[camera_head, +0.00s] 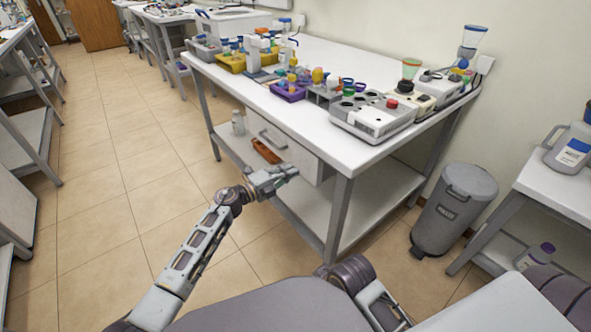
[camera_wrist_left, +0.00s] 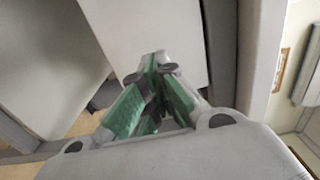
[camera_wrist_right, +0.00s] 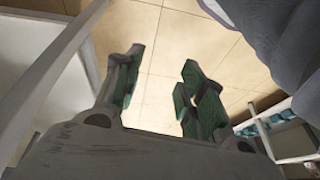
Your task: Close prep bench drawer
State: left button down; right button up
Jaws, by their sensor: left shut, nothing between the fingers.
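The prep bench (camera_head: 330,75) has a white top and grey legs. Its white drawer (camera_head: 290,150), with a grey handle on the front, hangs under the top; I cannot tell exactly how far out it stands. My left gripper (camera_head: 292,171) is low beside the drawer's near lower part; I cannot tell whether they touch. In the left wrist view the left gripper (camera_wrist_left: 158,72) has its green-padded fingers together and empty, with pale panels beyond. My right gripper (camera_wrist_right: 163,80) is open and empty above floor tiles in the right wrist view.
A grey bin (camera_head: 452,205) stands right of the bench. Instruments and racks crowd the bench top. The tiled floor (camera_head: 120,170) to the left is free.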

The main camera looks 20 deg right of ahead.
pick_arm(q)
jog(key=p+v, duration=0.2)
jog(key=v, duration=0.8)
jog(key=shift+p, duration=0.3)
pick_arm(e)
jog(key=f, duration=0.3)
jog(key=shift+w+d+f+g, duration=0.3)
jog(key=shift+f+g, duration=0.05)
jog(key=shift+g, duration=0.05)
pick_arm(q)
jog(key=shift+d, duration=0.1)
pick_arm(e)
jog(key=shift+s+f, duration=0.1)
jog(key=shift+s, duration=0.05)
